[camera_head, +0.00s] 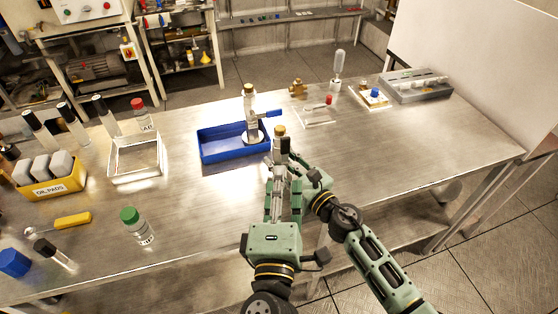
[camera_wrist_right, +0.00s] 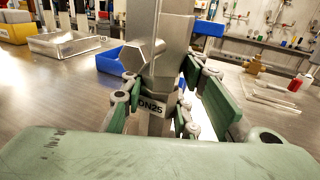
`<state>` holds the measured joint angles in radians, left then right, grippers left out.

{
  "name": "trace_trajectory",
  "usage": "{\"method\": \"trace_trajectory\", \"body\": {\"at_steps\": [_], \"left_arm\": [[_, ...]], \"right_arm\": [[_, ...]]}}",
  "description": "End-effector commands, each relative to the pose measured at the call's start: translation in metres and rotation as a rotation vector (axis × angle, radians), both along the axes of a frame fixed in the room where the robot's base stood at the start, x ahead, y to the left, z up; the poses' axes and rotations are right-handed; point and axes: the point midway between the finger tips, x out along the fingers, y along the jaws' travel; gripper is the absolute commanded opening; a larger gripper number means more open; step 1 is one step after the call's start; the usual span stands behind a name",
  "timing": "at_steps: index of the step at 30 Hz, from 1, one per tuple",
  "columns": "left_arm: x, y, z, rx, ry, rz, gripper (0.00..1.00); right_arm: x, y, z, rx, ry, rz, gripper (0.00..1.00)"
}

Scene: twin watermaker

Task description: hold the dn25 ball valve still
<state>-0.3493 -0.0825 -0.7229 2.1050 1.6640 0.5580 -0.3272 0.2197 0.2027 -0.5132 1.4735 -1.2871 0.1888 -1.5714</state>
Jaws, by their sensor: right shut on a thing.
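The DN25 ball valve (camera_head: 281,146) is a grey steel body with a brass-coloured top, standing upright near the table's front edge. In the right wrist view its steel body (camera_wrist_right: 172,45) fills the middle, with a "DN25" label low on it. My right gripper (camera_head: 284,164) is shut on the valve; its green fingers (camera_wrist_right: 160,108) lie on both sides of the body. My left gripper (camera_head: 281,190) is just below, pointing at the valve's lower part. Its fingertips are partly hidden, so its grip is unclear. The valve's lower end is hidden by the grippers.
Behind the valve, a blue tray (camera_head: 213,151) holds an upright fitting (camera_head: 249,103). A blue lever (camera_head: 273,114) shows beside it. A clear box (camera_head: 121,172) and a green-capped bottle (camera_head: 138,226) stand left. A brass fitting (camera_head: 297,88) stands behind.

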Motion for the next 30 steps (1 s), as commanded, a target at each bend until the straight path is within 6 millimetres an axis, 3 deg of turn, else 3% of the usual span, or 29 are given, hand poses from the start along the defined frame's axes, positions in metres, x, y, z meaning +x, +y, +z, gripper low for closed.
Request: {"method": "trace_trajectory", "body": {"at_steps": [4,15,16,25,30], "left_arm": [[0.0,0.0,0.0,0.0,0.0,0.0,0.31],[0.0,0.0,0.0,0.0,0.0,0.0,0.31],[0.0,0.0,0.0,0.0,0.0,0.0,0.31],[0.0,0.0,0.0,0.0,0.0,0.0,0.31],[0.0,0.0,0.0,0.0,0.0,0.0,0.31]], "right_arm": [[-0.0003,0.0,-0.0004,-0.002,0.0,0.0,0.0],[-0.0003,0.0,-0.0005,-0.002,0.0,0.0,0.0],[-0.0003,0.0,-0.0005,-0.002,0.0,0.0,0.26],[-0.0003,0.0,-0.0006,-0.001,0.0,0.001,0.0],[-0.0003,0.0001,-0.0006,-0.001,0.0,0.001,0.0]]}}
